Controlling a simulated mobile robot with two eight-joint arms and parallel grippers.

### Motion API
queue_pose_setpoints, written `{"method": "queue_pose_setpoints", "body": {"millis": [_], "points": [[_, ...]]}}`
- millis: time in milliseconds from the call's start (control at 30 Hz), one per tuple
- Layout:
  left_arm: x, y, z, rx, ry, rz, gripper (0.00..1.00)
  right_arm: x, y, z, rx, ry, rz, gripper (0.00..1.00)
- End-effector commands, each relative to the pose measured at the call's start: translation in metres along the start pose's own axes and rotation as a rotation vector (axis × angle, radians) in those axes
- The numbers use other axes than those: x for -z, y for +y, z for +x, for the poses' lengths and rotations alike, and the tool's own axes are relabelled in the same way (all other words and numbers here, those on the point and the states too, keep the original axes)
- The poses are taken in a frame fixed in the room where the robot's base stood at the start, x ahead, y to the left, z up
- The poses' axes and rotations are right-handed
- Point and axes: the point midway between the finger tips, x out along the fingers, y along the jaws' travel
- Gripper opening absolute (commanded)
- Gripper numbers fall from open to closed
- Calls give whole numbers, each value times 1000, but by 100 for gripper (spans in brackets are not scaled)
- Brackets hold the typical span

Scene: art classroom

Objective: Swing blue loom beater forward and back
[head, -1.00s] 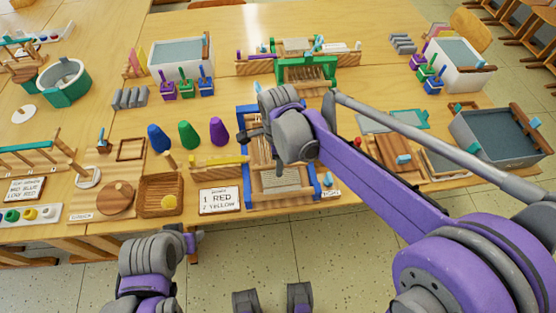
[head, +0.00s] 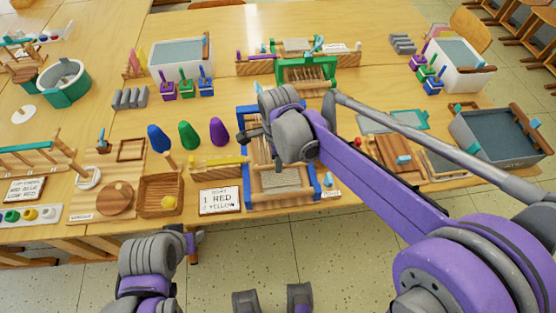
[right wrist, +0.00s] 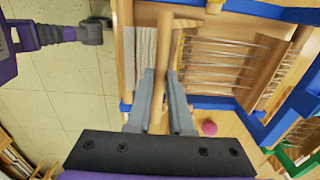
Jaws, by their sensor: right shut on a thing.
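The blue loom (head: 318,188) stands at the table's front edge, with a woven strip and warp threads inside its frame. In the right wrist view its blue rail (right wrist: 215,103) runs behind the wooden beater (right wrist: 163,45). My right gripper (right wrist: 161,85) is shut on the beater's bar, between the woven strip (right wrist: 142,50) and the open warp threads (right wrist: 220,60). In the head view my right wrist hides the grip and part of the loom. My left gripper (head: 192,240) hangs in front of the table, away from the loom; its jaws are unclear.
A green loom (head: 305,72) stands behind the blue one. A sign card (head: 219,200), a wooden box (head: 160,195) and coloured cones (head: 189,135) lie to the left. Wooden boards and a grey tub (head: 495,150) are to the right.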

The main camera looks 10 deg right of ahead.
Motion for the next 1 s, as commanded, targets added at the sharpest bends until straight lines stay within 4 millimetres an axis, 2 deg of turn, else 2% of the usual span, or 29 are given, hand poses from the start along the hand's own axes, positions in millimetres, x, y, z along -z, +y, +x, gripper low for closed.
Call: {"method": "queue_pose_setpoints", "body": {"millis": [1000], "points": [[1,0,-1,0,0,0,50,0,-4,-2,-27,0,1,0]]}}
